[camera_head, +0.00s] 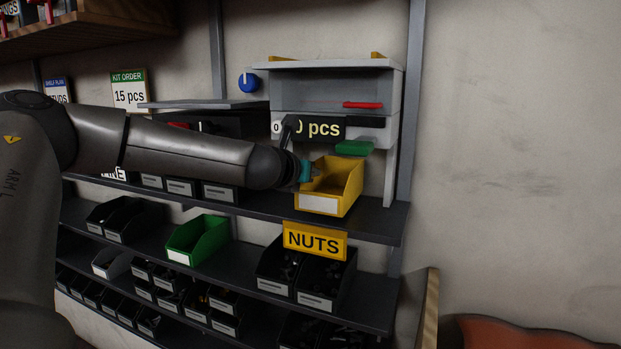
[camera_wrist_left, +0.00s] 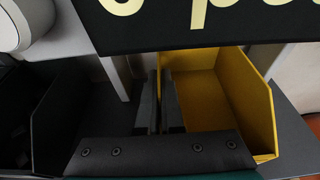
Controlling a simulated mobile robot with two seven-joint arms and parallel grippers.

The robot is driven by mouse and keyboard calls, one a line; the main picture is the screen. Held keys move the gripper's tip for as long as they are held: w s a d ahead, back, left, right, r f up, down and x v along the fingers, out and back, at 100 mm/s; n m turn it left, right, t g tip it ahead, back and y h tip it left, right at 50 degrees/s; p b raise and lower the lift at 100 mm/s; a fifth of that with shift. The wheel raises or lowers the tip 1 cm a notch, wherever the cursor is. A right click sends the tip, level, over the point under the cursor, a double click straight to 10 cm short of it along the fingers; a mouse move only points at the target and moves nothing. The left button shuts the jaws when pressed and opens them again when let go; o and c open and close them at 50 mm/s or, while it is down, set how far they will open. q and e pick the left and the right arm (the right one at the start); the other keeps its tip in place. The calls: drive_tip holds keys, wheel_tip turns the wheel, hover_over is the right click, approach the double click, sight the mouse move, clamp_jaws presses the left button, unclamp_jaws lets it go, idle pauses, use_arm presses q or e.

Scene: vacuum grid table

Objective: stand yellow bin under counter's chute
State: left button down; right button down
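The yellow bin (camera_head: 336,184) stands upright on the upper dark shelf, below the grey counter (camera_head: 335,88) with its "pcs" display (camera_head: 318,129). A green piece (camera_head: 354,147), perhaps the chute's lip, sticks out above the bin's right part. My left gripper (camera_head: 305,171) is at the bin's left wall. In the left wrist view its two fingers (camera_wrist_left: 160,105) are close together with the left wall of the yellow bin (camera_wrist_left: 205,95) between them. The bin's inside looks empty there. The chute's opening is not clearly seen. My right gripper is not in view.
A black bin (camera_wrist_left: 88,115) stands just left of the yellow bin. The counter's right leg (camera_head: 391,165) is close on the right. A green bin (camera_head: 198,240) and black bins (camera_head: 300,275) under a NUTS sign (camera_head: 314,241) fill the lower shelf. A blue knob (camera_head: 248,83) is upper left.

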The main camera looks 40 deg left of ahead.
use_arm(q)
drive_tip(key=shift+f, duration=0.6)
drive_tip(key=c, duration=1.1)
unclamp_jaws()
drive_tip(key=shift+f, duration=0.1)
